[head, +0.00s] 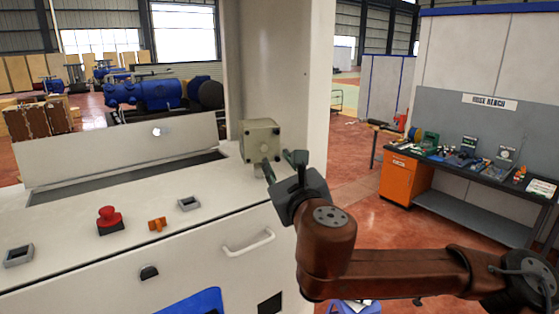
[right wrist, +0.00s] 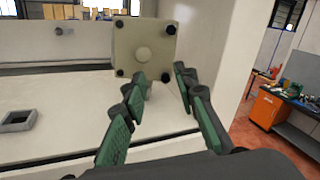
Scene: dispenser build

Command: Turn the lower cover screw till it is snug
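A pale beige square box (head: 259,140) stands on the white cabinet top near the pillar. I cannot tell how far the screws stand out. My left gripper is out of view.
The white cabinet top (head: 140,200) carries a red stop button (head: 109,217), an orange switch (head: 157,224) and grey square frames (head: 188,203). A white pillar (head: 285,70) rises right behind the box. A workbench (head: 470,165) with tools stands to the right.

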